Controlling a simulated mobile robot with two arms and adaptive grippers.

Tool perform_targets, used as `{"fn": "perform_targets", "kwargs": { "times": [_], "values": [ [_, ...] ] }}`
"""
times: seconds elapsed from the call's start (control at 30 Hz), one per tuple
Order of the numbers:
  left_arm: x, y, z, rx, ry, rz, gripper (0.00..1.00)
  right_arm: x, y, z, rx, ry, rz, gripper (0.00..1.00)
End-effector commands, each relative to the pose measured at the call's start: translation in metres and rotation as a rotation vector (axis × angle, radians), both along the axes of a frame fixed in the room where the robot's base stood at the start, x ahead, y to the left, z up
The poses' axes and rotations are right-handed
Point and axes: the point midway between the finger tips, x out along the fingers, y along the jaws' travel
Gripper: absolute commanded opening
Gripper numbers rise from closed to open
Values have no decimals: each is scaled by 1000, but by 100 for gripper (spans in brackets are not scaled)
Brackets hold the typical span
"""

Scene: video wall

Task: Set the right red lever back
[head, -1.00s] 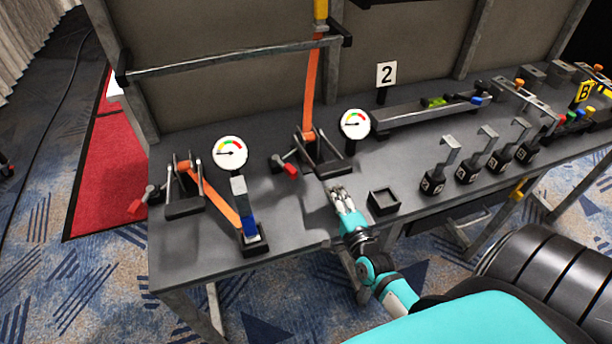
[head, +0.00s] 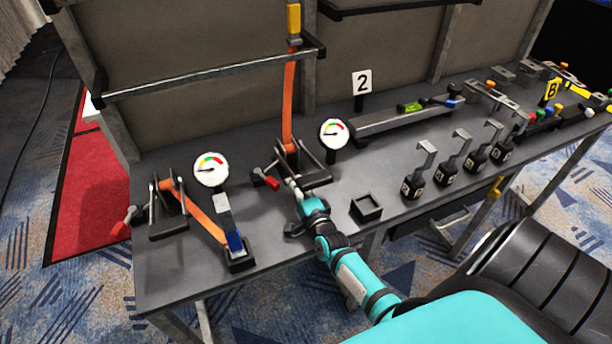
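The right red lever (head: 270,182) points left and toward the front from the right ratchet holder (head: 303,166), which has an orange strap (head: 288,105) running up from it. A left red lever (head: 123,221) sticks out from the left ratchet holder (head: 168,218). My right gripper (head: 293,187) is at the front of the right ratchet holder, just right of the right red lever's red end. Its fingertips are small and overlap the holder, so I cannot tell if they are open, shut or touching it. My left gripper is not in view.
Two round gauges (head: 211,169) and (head: 334,133) stand near the holders. A small black open box (head: 367,208) is right of my wrist. Several lettered black blocks with hooks (head: 412,188) stand farther right. The grey table's front left (head: 178,276) is clear.

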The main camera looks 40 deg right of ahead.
Motion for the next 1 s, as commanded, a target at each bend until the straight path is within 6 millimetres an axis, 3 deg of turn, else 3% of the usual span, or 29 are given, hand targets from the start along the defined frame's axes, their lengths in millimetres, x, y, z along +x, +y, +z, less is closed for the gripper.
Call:
{"fn": "perform_targets", "kwargs": {
  "times": [0.2,1.0],
  "values": [
    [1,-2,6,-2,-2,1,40,-2,13,2,-3,-2,-2,0],
    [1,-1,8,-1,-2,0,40,-5,23,1,-1,-2,-1,0]
  ]
}}
